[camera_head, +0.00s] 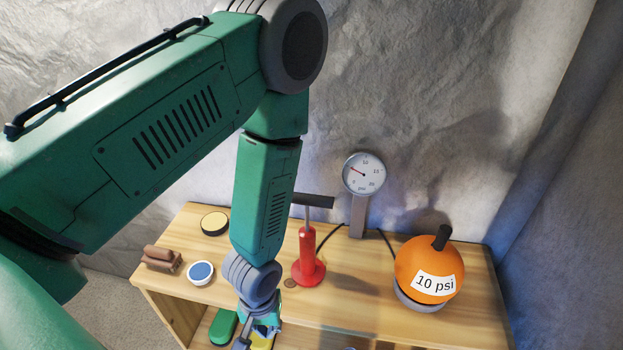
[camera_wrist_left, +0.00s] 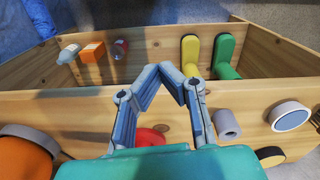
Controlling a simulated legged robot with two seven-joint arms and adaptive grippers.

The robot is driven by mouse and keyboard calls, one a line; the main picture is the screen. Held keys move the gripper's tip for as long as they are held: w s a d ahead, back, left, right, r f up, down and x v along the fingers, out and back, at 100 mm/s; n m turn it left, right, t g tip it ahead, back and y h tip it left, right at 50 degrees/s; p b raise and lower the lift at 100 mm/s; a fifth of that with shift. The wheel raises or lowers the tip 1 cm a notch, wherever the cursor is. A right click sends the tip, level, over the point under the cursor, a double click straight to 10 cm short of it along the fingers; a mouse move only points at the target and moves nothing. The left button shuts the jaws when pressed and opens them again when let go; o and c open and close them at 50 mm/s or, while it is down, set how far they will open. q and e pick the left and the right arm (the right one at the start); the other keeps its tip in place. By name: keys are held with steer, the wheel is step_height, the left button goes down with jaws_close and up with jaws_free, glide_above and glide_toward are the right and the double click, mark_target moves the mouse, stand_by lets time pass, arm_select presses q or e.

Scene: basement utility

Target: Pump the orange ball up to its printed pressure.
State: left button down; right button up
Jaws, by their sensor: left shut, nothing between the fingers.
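The orange ball (camera_head: 425,262) sits in a grey ring at the right of the wooden bench, with a label reading "10 psi" and a black fitting on top. It also shows at the left of the left wrist view (camera_wrist_left: 25,158). The red pump (camera_head: 306,255) stands upright, its black handle (camera_head: 318,201) raised on a rod and partly hidden by my arm. The gauge (camera_head: 363,174) stands behind; its needle points up-left, between 0 and 10. My left gripper (camera_wrist_left: 172,70) is shut and empty at the bench's front side, apart from pump and ball. My right gripper is out of view.
On the bench top (camera_head: 355,300) stand a blue-topped tin (camera_head: 200,272), a yellow-topped tin (camera_head: 214,222) and brown blocks (camera_head: 162,258). Black hoses run behind.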

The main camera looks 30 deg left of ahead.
arm_select(q)
steer(key=w+r+n+p, duration=0.7)
steer(key=w+r+n, duration=0.2)
steer(key=w+r, duration=0.45)
steer(key=n+g+y+p, duration=0.1)
steer(key=n+y+p, duration=0.25)
steer(key=n, duration=0.55)
glide_toward(309, 195)
steer(key=shift+w+a+f+h, duration=0.25)
steer(key=shift+a+h, duration=0.15)
steer(key=shift+h, duration=0.05)
steer(key=shift+b+x, duration=2.5)
steer(key=shift+x, duration=1.05)
steer(key=shift+s, duration=0.15)
